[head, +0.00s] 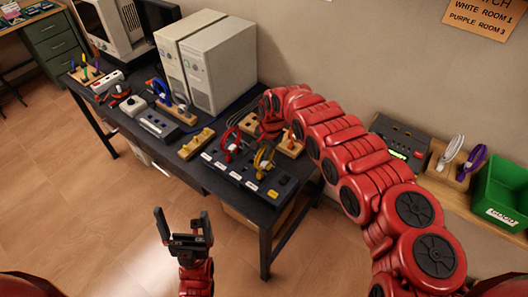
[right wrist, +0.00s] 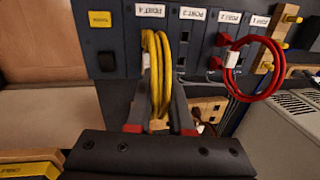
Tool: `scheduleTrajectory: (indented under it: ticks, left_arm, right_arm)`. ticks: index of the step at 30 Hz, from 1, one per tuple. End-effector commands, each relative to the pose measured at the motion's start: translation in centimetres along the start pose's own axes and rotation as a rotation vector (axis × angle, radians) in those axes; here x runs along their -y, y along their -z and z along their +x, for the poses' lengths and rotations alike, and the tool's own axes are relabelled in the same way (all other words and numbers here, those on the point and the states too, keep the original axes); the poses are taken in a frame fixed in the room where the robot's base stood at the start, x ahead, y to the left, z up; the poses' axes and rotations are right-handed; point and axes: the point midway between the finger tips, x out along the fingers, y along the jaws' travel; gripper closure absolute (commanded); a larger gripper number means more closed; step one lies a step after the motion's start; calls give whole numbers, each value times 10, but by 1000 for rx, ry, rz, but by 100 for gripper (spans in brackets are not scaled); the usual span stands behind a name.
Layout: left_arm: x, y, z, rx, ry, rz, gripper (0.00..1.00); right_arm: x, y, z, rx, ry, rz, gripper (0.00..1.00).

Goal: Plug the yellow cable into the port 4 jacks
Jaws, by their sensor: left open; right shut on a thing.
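The yellow cable (head: 264,158) is a coiled loop at the dark port panel (head: 285,187). In the right wrist view the yellow cable (right wrist: 156,72) hangs right below the "PORT 4" label of the port panel (right wrist: 118,62). My right gripper (right wrist: 159,88) is shut on the cable, its fingers on either side of the coil. The cable's plug ends and the port 4 jacks are mostly hidden, so I cannot tell whether the plugs are seated. My left gripper (head: 182,222) is open and empty, raised in front of the table, away from the panel.
A red cable (right wrist: 255,68) loops at port 2, right of the yellow one in the wrist view. A wooden block with yellow parts (head: 196,144) lies left of the panel. Two computer towers (head: 222,75) stand behind. A green bin (head: 502,190) is at far right.

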Motion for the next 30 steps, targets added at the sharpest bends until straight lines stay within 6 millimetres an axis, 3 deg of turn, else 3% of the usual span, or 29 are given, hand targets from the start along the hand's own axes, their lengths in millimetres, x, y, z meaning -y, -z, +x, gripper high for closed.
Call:
scheduleTrajectory:
  ticks: [30]
  left_arm:
    - [0,0,-3,0,0,0,6]
  right_arm:
    - [-2,0,7,0,1,-1,100]
